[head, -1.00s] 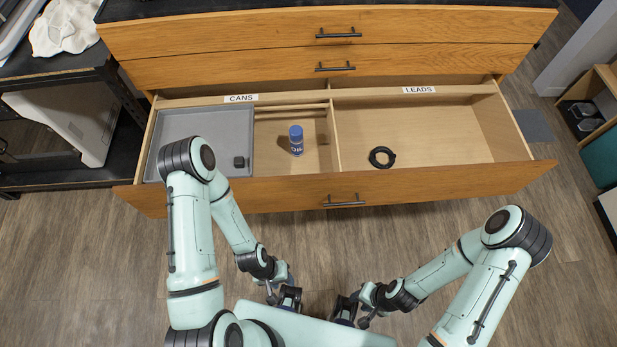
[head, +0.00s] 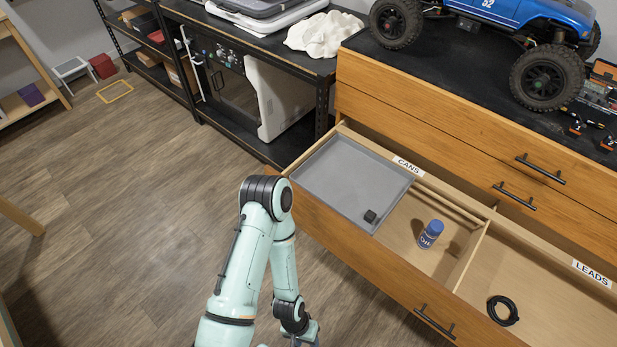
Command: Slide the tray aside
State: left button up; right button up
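The grey tray (head: 335,178) lies in the left part of the open drawer, the compartment labelled CANS, against its left end. A small black block (head: 370,216) sits in the tray near its right corner. A blue can (head: 430,234) stands to the right of the tray in the same compartment. My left arm rises from the bottom in front of the drawer, apart from the tray. Its wrist reaches the bottom edge and its gripper fingers are cut off. My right arm and gripper are out of view.
A coiled black lead (head: 502,310) lies in the LEADS compartment, beyond a wooden divider (head: 470,256). Thin wooden rails (head: 452,200) run behind the can. A blue RC crawler (head: 520,40) stands on the cabinet top. The floor at left is mostly clear.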

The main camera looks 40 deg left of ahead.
aim_at(352, 180)
jog(key=u, duration=1)
jog(key=k+j, duration=0.05)
